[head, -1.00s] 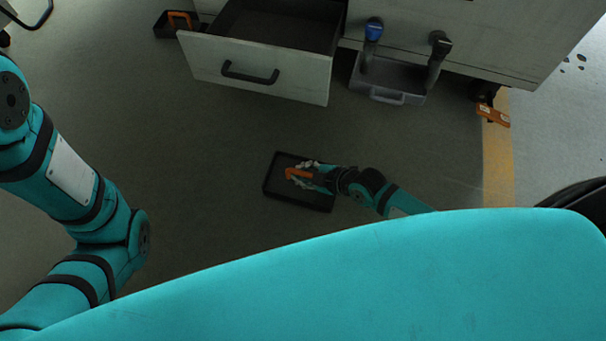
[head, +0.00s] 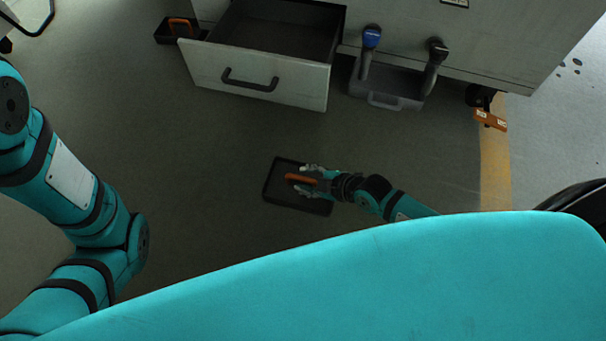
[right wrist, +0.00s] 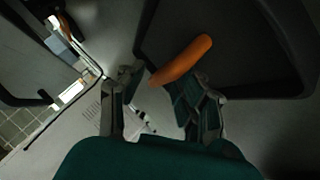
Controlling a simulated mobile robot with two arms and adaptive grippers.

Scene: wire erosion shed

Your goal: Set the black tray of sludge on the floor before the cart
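The black tray (head: 268,190) with an orange bar handle (head: 300,179) lies low over the floor in front of the cart (head: 420,30); it looks flat on the floor. My right gripper (head: 306,180) is at the tray's right half, its fingers spread on either side of the handle. In the right wrist view the fingers (right wrist: 160,85) stand apart, with the near end of the orange handle (right wrist: 185,60) between and beyond the tips, and the dark tray (right wrist: 245,50) behind. Any sludge is too dark to make out. My left gripper is out of view; only its arm shows.
The cart's drawer (head: 255,80) is pulled open. A grey bin (head: 385,95) with blue-topped and black-topped tools stands to its right. Another black tray with an orange handle (head: 180,24) is at the upper left. An orange-brown bracket (head: 490,120) sits near the yellow strip. Floor around the tray is clear.

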